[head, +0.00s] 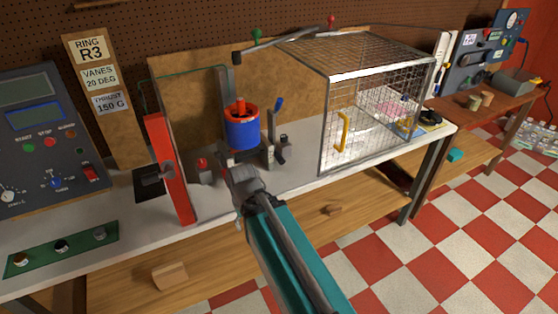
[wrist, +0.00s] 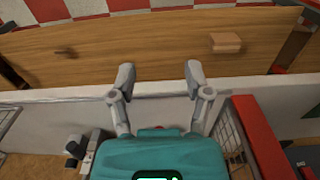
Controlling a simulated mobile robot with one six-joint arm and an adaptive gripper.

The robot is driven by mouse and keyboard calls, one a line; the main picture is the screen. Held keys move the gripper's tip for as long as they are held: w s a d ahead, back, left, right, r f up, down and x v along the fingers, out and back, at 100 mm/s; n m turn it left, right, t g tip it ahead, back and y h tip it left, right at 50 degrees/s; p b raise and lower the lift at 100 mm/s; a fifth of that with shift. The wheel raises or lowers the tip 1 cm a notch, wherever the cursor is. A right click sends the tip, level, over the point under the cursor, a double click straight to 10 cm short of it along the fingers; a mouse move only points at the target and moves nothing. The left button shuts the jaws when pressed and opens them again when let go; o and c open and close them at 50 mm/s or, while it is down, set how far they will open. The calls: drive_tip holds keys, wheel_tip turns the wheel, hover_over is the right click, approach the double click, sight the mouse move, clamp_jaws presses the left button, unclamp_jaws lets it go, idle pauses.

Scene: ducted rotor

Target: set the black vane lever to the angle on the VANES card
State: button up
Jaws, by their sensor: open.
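The VANES card (head: 100,78) reads 20 DEG and is fixed to a wooden board at the back left, under a RING R3 card. A small black lever-like part (head: 283,147) stands on the bench right of the blue rotor duct (head: 242,133); I take it for the vane lever, but its angle is too small to read. Black parts also show at the lower left in the wrist view (wrist: 75,147). My gripper (head: 243,188) is open and empty in front of the duct, near the bench's front edge. Its two fingers stand apart in the wrist view (wrist: 160,75).
A wire cage (head: 375,120) with a yellow handle stands right of the rotor. A red upright (head: 170,170) stands to the left. A blue-handled lever (head: 276,108) rises behind the black part. A control panel (head: 45,140) fills the far left.

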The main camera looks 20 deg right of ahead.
drive_tip(key=n+t+y+b, duration=0.1)
drive_tip(key=n+t+b, duration=1.9)
drive_tip(key=n, duration=1.4)
approach(280, 160)
drive_tip(key=s+d+g+b, duration=0.1)
drive_tip(key=s+g+b, duration=0.1)
drive_tip(key=shift+s+r, duration=0.25)
drive_tip(key=shift+w, duration=0.1)
drive_tip(key=w, duration=1.3)
drive_tip(key=shift+w+a, duration=0.35)
drive_tip(key=shift+a, duration=0.05)
